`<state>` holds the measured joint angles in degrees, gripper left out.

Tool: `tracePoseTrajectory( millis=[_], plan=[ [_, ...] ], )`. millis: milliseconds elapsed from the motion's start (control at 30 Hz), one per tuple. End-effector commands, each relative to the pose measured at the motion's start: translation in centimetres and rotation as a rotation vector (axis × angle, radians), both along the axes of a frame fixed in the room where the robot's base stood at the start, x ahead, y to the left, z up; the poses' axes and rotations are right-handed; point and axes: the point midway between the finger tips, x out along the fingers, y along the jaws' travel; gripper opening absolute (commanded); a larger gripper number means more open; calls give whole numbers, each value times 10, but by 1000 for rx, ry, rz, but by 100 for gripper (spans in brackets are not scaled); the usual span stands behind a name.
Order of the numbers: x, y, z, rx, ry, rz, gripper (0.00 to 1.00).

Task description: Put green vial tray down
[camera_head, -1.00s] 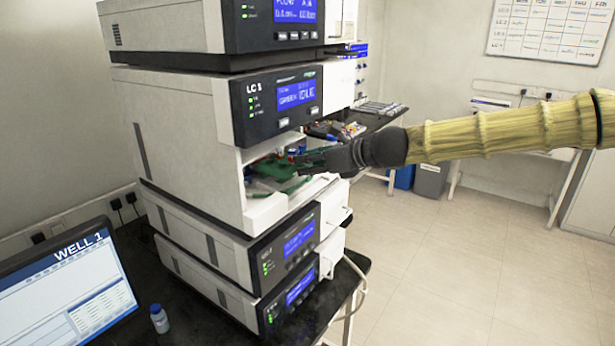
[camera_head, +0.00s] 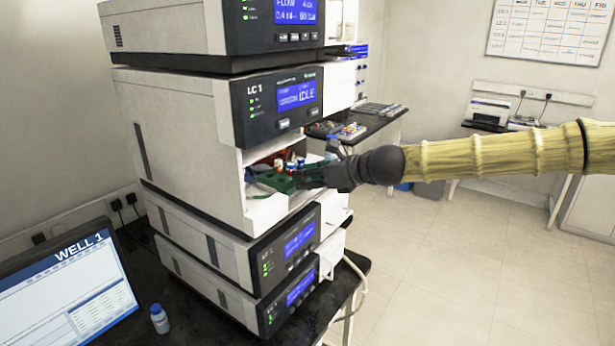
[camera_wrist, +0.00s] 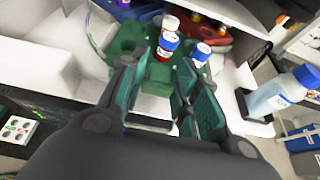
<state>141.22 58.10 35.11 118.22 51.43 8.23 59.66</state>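The green vial tray (camera_head: 272,183) is inside the open bay of the LC 1 unit, with several capped vials standing upright in it. It also shows in the wrist view (camera_wrist: 125,40), with vials with blue and white caps (camera_wrist: 168,42) near my fingertips. My gripper (camera_head: 308,177) reaches into the bay from the right. In the wrist view its fingers (camera_wrist: 163,80) stand a little apart, with the tray's near part between their tips; the contact itself is partly hidden. The tray is low in the bay; whether it rests fully on the bay floor is hard to tell.
The bay's white side wall (camera_head: 228,185) and the LC 1 front panel (camera_head: 280,98) bound the opening. A small blue-capped bottle (camera_head: 159,318) stands on the dark bench by the monitor (camera_head: 75,290). Another blue-capped bottle (camera_wrist: 285,92) is close to my gripper's right.

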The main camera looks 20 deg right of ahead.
Motion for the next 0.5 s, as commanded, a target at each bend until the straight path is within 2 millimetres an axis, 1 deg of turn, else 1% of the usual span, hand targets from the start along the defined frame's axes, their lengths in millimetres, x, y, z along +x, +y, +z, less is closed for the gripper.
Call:
tracePoseTrajectory(
  millis=[33, 67, 500],
  plan=[
    [0, 0, 0, 0, 0, 0, 45],
    [0, 0, 0, 0, 0, 0, 50],
    [-2, -2, 2, 0, -2, -1, 50]
  ],
)
